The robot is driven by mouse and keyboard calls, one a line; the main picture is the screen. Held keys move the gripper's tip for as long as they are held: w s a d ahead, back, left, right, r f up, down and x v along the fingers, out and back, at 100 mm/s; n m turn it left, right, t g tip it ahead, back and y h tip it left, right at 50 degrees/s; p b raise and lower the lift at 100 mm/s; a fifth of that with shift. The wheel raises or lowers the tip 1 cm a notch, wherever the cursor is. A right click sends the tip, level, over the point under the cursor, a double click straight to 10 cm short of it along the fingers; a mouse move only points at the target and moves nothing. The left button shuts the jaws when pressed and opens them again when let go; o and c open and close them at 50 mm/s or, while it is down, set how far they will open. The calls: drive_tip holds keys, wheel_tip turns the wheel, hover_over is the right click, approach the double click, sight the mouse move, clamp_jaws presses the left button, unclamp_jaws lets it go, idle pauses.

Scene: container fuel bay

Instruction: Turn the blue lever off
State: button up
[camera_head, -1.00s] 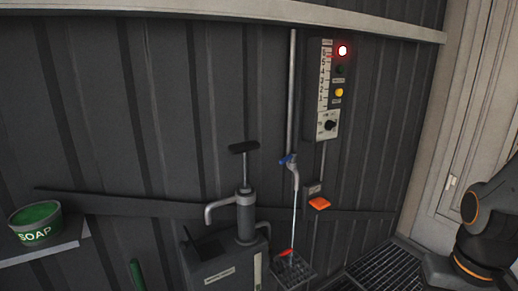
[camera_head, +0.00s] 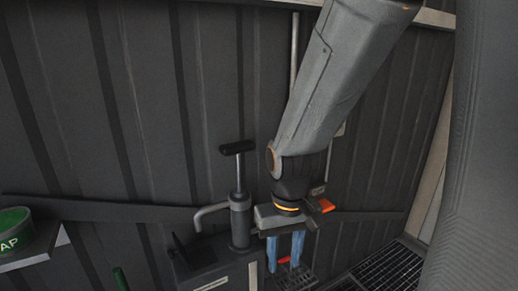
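The blue lever is not visible now; my arm covers the part of the pipe where it sat in the earlier view. My gripper (camera_head: 284,264) points down in front of the wall, just right of the hand pump. Its two bluish fingers are apart with nothing seen held between them, so it is open. A small red piece (camera_head: 284,260) shows behind the gap between the fingers. The upper part of the grey pipe (camera_head: 294,45) shows above my arm.
A pump with a black T-handle (camera_head: 237,147) stands close left of my gripper. An orange piece (camera_head: 326,205) shows just right of it. A green soap tin (camera_head: 14,230) sits on a shelf at far left. A floor grate (camera_head: 385,272) lies lower right.

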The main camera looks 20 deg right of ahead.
drive_tip(key=w+d+r+m+t+p, duration=0.1)
drive_tip(key=w+d+r+m+p, duration=0.35)
drive_tip(key=w, duration=0.45)
drive_tip(key=w+d+r+m+y+p, duration=0.1)
drive_tip(key=w+d+r+m, duration=0.3)
drive_tip(key=w+r, duration=0.5)
drive_tip(key=w+d+r+m+t+p, duration=0.1)
drive_tip(key=w+d+r+m+p, duration=0.1)
drive_tip(key=w+d+r, duration=0.6)
drive_tip(key=shift+m, duration=0.25)
drive_tip(key=shift+w+a+r+p+x, duration=0.1)
drive_tip(key=shift+w+a+p+x, duration=0.25)
drive_tip(key=shift+x, duration=1.5)
drive_tip(key=shift+w+a+r+p+x, duration=0.15)
drive_tip(key=shift+a+p+x, duration=0.25)
drive_tip(key=shift+x, duration=1.45)
drive_tip(key=shift+w+a+p+x, duration=0.25)
drive_tip(key=shift+p+x, duration=0.2)
drive_tip(key=shift+x, duration=1.4)
clamp_jaws()
